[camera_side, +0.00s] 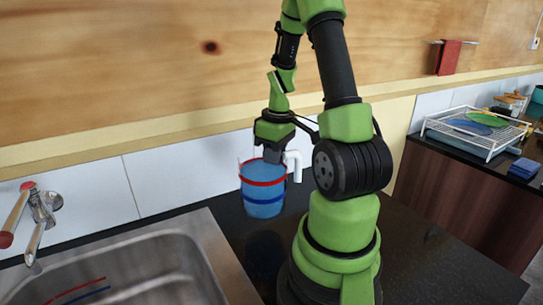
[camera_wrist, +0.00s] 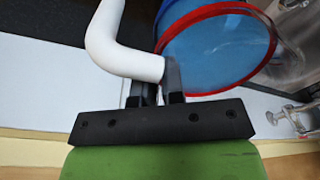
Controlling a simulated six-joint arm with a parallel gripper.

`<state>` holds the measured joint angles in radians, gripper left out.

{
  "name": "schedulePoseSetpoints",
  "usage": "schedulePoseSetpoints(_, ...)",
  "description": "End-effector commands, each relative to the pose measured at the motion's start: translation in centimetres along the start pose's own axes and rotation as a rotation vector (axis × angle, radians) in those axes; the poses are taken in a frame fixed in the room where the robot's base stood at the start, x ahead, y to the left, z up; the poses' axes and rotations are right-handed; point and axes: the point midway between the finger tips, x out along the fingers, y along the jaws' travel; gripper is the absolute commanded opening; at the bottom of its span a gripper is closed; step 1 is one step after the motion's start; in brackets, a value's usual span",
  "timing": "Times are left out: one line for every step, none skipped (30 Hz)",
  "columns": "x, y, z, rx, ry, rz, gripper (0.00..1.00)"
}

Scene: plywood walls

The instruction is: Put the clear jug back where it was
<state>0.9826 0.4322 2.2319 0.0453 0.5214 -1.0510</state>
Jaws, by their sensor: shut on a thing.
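The clear jug (camera_side: 262,190) has blue contents, a red band above and a blue band below, and a white bent handle (camera_side: 294,164). In the side view it hangs nearly upright, seemingly a little above the dark counter, to the right of the sink. My gripper (camera_side: 273,153) is at its top, shut on the jug at the handle side. In the wrist view the fingers (camera_wrist: 158,88) meet the white handle (camera_wrist: 115,50) beside the red-banded jug (camera_wrist: 225,50). The exact contact is partly hidden by the handle.
A steel sink (camera_side: 215,255) with a tap (camera_side: 40,212) is at the left. The dark counter (camera_side: 430,265) is clear at the right front. A white dish rack (camera_side: 470,140) with plates stands at the far right. A tiled wall (camera_side: 175,180) is close behind the jug.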

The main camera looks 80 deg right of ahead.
Motion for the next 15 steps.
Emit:
schedulePoseSetpoints(0.5,0.0,0.0,0.001,-0.001,-0.002,0.0)
schedulePoseSetpoints(0.7,0.0,0.0,0.0,0.0,-0.001,0.0)
schedulePoseSetpoints(0.9,0.0,0.0,0.001,0.001,-0.001,0.0)
schedulePoseSetpoints(1.1,0.0,0.0,0.001,0.001,-0.001,0.0)
schedulePoseSetpoints(1.3,0.0,0.0,0.001,0.001,-0.001,0.0)
schedulePoseSetpoints(1.7,0.0,0.1,0.001,0.0,-0.002,0.0)
schedulePoseSetpoints(2.0,0.0,0.1,0.001,-0.001,-0.003,0.0)
schedulePoseSetpoints(2.5,0.0,0.2,0.0,-0.003,-0.003,0.0)
schedulePoseSetpoints(3.0,0.0,0.3,0.001,-0.003,-0.003,0.0)
schedulePoseSetpoints(3.4,0.1,0.2,0.002,-0.001,-0.004,0.0)
schedulePoseSetpoints(3.8,0.1,0.3,0.001,-0.001,-0.004,0.0)
schedulePoseSetpoints(4.2,0.1,0.3,0.001,0.0,-0.003,0.0)
schedulePoseSetpoints(4.5,0.1,0.3,0.001,0.0,-0.003,0.0)
schedulePoseSetpoints(4.7,0.1,0.3,0.001,0.0,-0.002,0.0)
schedulePoseSetpoints(4.9,0.1,0.3,0.001,0.0,0.0,0.0)
